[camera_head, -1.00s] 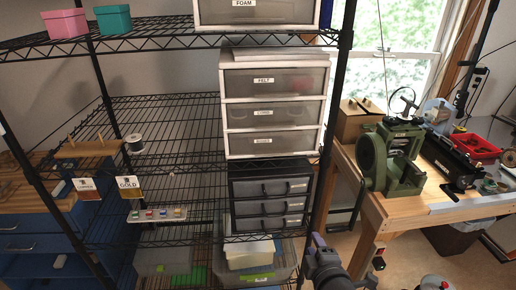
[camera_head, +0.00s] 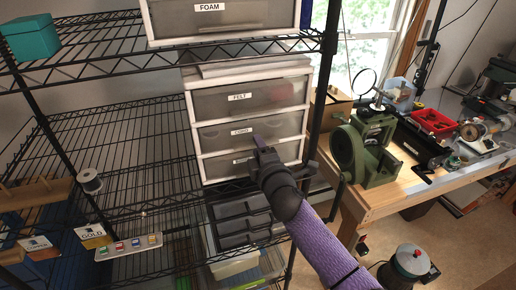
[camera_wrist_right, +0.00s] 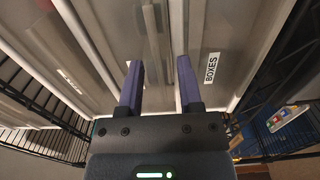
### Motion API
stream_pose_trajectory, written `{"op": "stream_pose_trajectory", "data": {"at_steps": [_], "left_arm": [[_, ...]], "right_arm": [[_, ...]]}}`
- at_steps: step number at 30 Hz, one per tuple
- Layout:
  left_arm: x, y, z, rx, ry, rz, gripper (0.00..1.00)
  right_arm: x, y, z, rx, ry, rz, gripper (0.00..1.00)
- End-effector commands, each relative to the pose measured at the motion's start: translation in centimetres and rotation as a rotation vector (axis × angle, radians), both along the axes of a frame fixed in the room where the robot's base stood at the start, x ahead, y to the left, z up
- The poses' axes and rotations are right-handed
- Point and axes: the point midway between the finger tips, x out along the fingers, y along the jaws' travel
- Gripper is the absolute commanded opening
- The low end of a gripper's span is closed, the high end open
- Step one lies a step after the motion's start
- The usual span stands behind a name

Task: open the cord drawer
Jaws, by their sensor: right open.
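The cord drawer (camera_head: 222,135) is the middle of three grey, white-framed drawers in a small unit on the wire shelf, and looks shut. Its label is small and partly legible in the head view. My right gripper (camera_head: 260,143) is in front of the lower right of this drawer, hiding part of its front. In the right wrist view the open jaws (camera_wrist_right: 160,82) point at the drawer fronts, with nothing visibly held. The "BOXES" label shows right of the fingers there. I cannot tell whether the fingertips touch the drawer. My left gripper is not in view.
The felt drawer (camera_head: 240,97) is above and the boxes drawer (camera_head: 222,168) below. A black drawer unit (camera_head: 238,218) stands underneath. A black shelf post (camera_head: 320,95) rises just right of the unit. A workbench (camera_head: 395,195) with a green machine (camera_head: 368,150) is at the right.

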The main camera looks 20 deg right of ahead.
Motion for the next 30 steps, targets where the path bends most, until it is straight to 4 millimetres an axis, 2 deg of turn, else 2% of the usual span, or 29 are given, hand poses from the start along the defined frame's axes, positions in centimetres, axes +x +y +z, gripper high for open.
{"op": "stream_pose_trajectory", "data": {"at_steps": [9,15,30], "left_arm": [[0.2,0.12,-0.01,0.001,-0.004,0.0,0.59],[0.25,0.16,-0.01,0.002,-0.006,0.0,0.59],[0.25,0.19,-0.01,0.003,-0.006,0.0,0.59]], "right_arm": [[0.36,0.03,0.02,0.001,0.0,0.0,0.43],[0.34,0.02,0.01,0.001,0.001,0.0,0.01],[0.32,0.0,-0.03,0.001,0.001,0.0,0.0]]}}
